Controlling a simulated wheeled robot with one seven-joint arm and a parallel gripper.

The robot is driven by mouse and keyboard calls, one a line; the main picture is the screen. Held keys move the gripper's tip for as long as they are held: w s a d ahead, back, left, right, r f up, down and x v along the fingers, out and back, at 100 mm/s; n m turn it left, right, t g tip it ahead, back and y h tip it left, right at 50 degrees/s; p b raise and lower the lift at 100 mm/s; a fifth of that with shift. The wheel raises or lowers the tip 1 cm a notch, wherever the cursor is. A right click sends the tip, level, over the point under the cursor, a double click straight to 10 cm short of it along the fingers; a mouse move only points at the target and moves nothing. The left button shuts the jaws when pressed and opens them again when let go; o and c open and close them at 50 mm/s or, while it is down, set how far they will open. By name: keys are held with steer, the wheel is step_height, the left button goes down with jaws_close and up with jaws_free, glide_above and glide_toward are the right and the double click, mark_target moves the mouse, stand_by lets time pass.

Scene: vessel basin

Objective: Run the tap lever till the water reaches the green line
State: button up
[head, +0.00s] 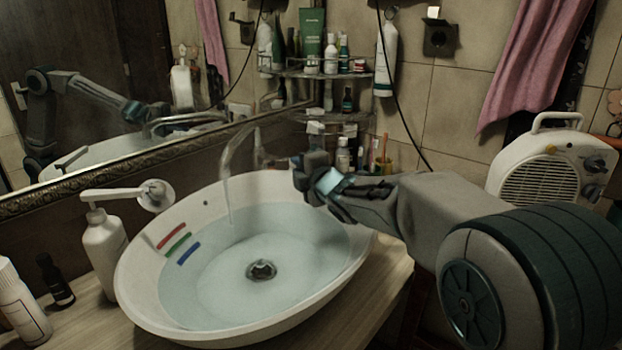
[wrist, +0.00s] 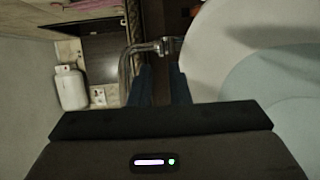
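The white vessel basin (head: 140,300) holds clear water. Short red (head: 171,236), green (head: 178,245) and blue (head: 189,253) lines mark its left inner wall. The water's edge lies close to the green line; I cannot tell exactly where it meets it. The chrome tap (head: 241,150) arches over the basin's back rim, and a thin stream (head: 228,200) falls from it. The tap also shows in the wrist view (wrist: 150,47). My gripper (head: 303,178) is at the back right rim, beside the tap's lever side. Its fingers (wrist: 161,85) stand slightly apart, the tap just beyond their tips. Lever contact is unclear.
A soap pump bottle (head: 103,245) stands left of the basin, with smaller bottles nearby. A corner shelf (head: 318,74) with toiletries is behind my gripper. A white fan heater (head: 540,165) is at right. A mirror (head: 110,60) lines the left wall.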

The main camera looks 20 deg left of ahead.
steer(key=v, duration=0.6)
steer(key=shift+s+d, duration=0.2)
steer(key=shift+s, duration=0.05)
steer(key=shift+r, duration=0.1)
